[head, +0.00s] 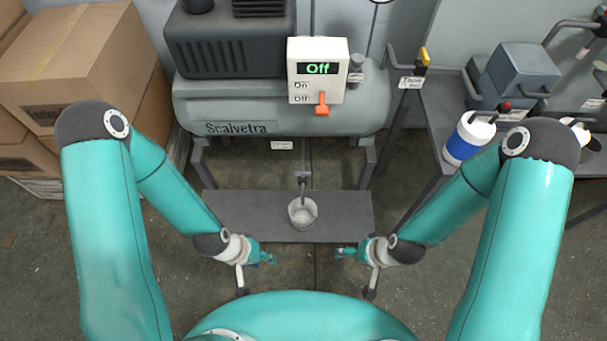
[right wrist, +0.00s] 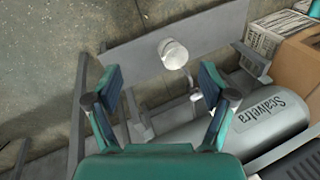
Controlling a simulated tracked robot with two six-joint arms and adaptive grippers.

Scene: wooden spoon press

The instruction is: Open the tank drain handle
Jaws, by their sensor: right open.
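The grey tank (head: 240,112), marked Scalvetra, stands at the back in the head view. A thin drain pipe with a small valve (head: 303,177) hangs below its middle, above a white cup (head: 302,212) on a low shelf. The valve's handle is too small to make out clearly. My right gripper (head: 342,252) is open and empty, in front of the shelf and right of the cup. In the right wrist view its spread fingers (right wrist: 158,75) frame the cup (right wrist: 173,54) and the pipe (right wrist: 192,88). My left gripper (head: 268,258) is left of the cup, apart from it; its jaws are unclear.
A yellow-handled valve (head: 424,57) stands at right. Cardboard boxes (head: 80,60) fill the left. A blue-and-white container (head: 469,137) stands on the right. The low shelf (head: 245,210) is otherwise clear.

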